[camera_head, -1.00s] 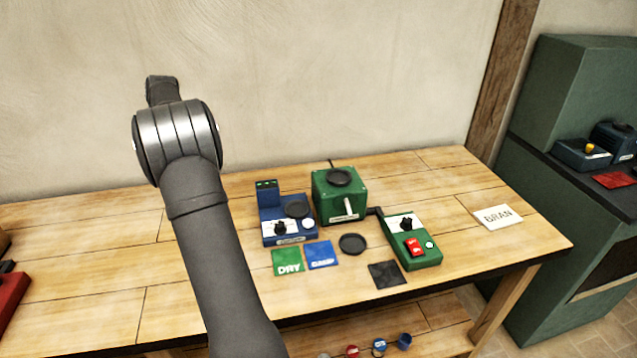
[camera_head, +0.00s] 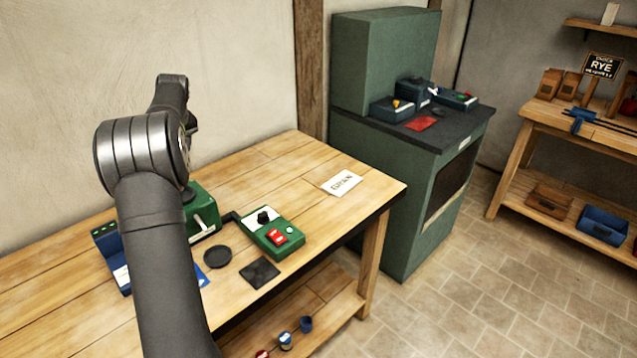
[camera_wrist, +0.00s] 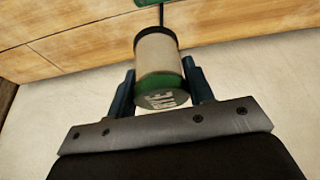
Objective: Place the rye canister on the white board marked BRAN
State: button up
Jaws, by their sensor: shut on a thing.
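In the wrist view, the rye canister (camera_wrist: 158,62) is a pale cylinder with a dark rim at one end and a green end lettered RYE. My gripper (camera_wrist: 159,72) is shut on it, one blue-grey finger on each side. In the head view, my own arm hides the canister and most of the gripper. The white board marked BRAN (camera_head: 342,182) lies flat and bare near the right end of the wooden bench, to the right of my arm.
On the bench (camera_head: 290,160), a green control box (camera_head: 272,236), a black disc (camera_head: 218,257) and a dark square (camera_head: 260,272) lie left of the board. A green machine (camera_head: 196,215) is partly behind my arm. A tall green cabinet (camera_head: 385,60) stands beyond the bench's right end.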

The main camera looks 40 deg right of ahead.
jog(key=s+d+m+h, duration=0.1)
jog(key=s+d+m, duration=0.3)
jog(key=s+d, duration=1.1)
jog(key=s+d+m+h, duration=0.25)
jog(key=s+d, duration=0.85)
jog(key=d, duration=0.7)
jog(key=s+d+m+g, duration=0.1)
jog(key=s+d+m, duration=0.1)
jog(key=s+d, duration=0.35)
jog(key=s+d+m, duration=0.1)
jog(key=s+d, duration=0.2)
jog(key=s, duration=0.5)
send_over(343, 190)
notch_tip(343, 190, down, 12)
jog(key=shift+r, duration=0.1)
jog(key=shift+w, duration=0.1)
jog(key=shift+f, duration=2.05)
